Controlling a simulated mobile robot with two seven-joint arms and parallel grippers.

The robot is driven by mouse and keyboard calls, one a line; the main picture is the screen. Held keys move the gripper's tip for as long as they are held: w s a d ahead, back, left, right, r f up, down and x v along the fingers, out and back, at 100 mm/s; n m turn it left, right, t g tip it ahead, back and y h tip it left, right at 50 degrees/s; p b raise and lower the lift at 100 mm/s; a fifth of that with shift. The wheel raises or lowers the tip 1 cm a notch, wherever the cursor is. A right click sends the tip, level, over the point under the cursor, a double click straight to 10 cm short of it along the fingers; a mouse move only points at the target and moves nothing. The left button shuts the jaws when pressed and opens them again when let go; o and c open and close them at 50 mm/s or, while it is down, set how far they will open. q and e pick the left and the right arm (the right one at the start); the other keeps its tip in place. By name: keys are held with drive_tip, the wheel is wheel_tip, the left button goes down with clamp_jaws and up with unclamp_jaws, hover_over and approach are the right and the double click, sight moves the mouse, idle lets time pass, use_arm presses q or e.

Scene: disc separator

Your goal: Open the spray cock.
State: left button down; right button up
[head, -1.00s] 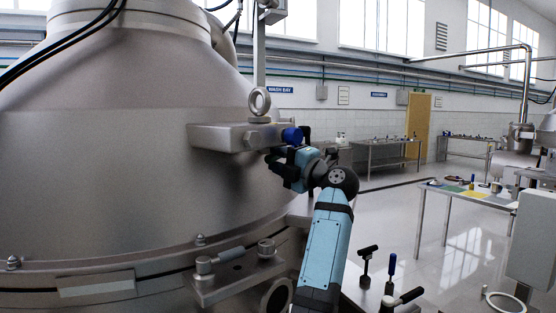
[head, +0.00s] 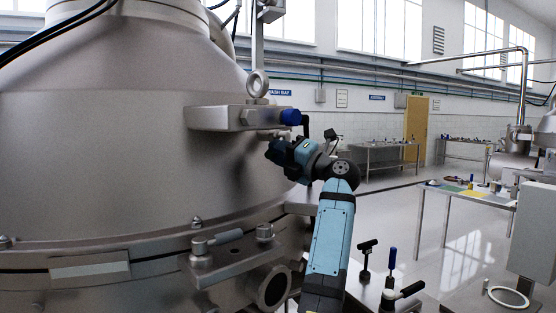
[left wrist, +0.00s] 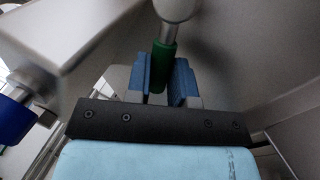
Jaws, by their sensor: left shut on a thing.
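A lever with a green grip (left wrist: 162,62) on a metal stem (left wrist: 175,10) shows in the left wrist view. I take it as the spray cock's handle; no label shows. My left gripper (left wrist: 164,85) is shut on the green grip, with a blue pad on each side of it. In the head view my left gripper (head: 276,151) is beside the large steel bowl, just below the metal block (head: 215,118). The green grip is hidden there. A blue knob (head: 290,117) sits at the block's right end, above my gripper and apart from it. My right gripper is not in view.
The steel bowl (head: 90,160) fills the left side. A lower bracket with a metal handle (head: 215,241) is below my gripper. Several black and blue levers stand at lower right, near my forearm. Tables stand farther back, with open floor before them.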

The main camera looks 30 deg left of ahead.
use_arm(q)
drive_tip(key=n+b, duration=0.1)
drive_tip(key=w+f+n+g+b, duration=0.1)
drive_tip(key=n, duration=0.1)
drive_tip(key=shift+f+n, duration=0.1)
drive_tip(key=shift+n, duration=0.2)
idle(0.3)
drive_tip(key=c, duration=1.3)
unclamp_jaws()
drive_tip(key=shift+o, duration=0.2)
drive_tip(key=b+v, duration=0.2)
drive_tip(key=v, duration=1.1)
drive_tip(key=shift+d, duration=0.3)
drive_tip(key=shift+o, duration=0.4)
drive_tip(key=shift+w+f, duration=0.1)
drive_tip(key=shift+f, duration=0.05)
